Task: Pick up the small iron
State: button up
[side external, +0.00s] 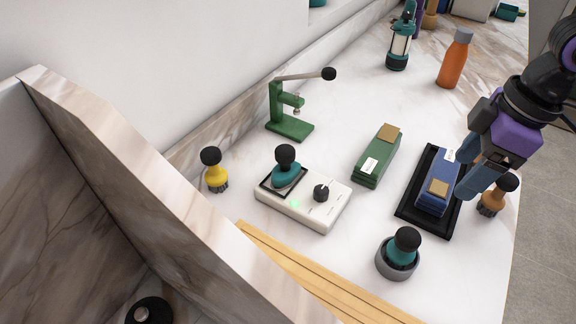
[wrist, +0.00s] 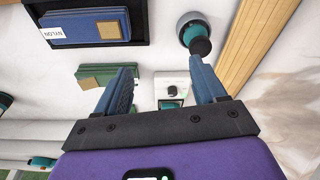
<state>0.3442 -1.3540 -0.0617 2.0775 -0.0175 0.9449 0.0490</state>
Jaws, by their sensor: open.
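The small iron appears to be the teal piece with a black ball knob (side external: 286,168), standing on the dark-framed plate of a white control box (side external: 320,209). Its teal part also shows beyond my fingers in the wrist view (wrist: 171,104). A similar teal piece with a black knob (side external: 404,248) sits in a grey round cup (side external: 384,266); the wrist view shows that cup at the top (wrist: 187,20). My gripper (side external: 469,182) is open and empty, above the right side of the bench near the blue blocks, well apart from both teal pieces. Its two blue fingers (wrist: 163,75) point away in the wrist view.
Blue blocks (side external: 433,187) lie in a black tray (side external: 413,216) beneath my gripper. Green blocks (side external: 371,170) lie between tray and box. A green lever stand (side external: 288,126), yellow brush (side external: 217,178), orange-brown brush (side external: 490,204), orange bottle (side external: 453,62) and wooden strip (side external: 310,279) stand around.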

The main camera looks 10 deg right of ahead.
jog(key=m+t+y, duration=0.2)
send_near(286, 149)
jog(key=x, duration=0.3)
jog(key=s+x, duration=0.1)
jog(key=x, duration=0.1)
jog(key=shift+w+a+f, duration=0.15)
jog(key=shift+a+f, duration=0.05)
jog(key=shift+f, duration=0.2)
jog(key=shift+w+x, duration=0.2)
jog(key=shift+x, duration=1.15)
jog(key=shift+w+x, duration=0.15)
jog(key=shift+x, duration=1.15)
jog(key=shift+d+r, duration=0.1)
jog(key=shift+d, duration=0.05)
grip_shut()
jog(key=shift+r, duration=0.1)
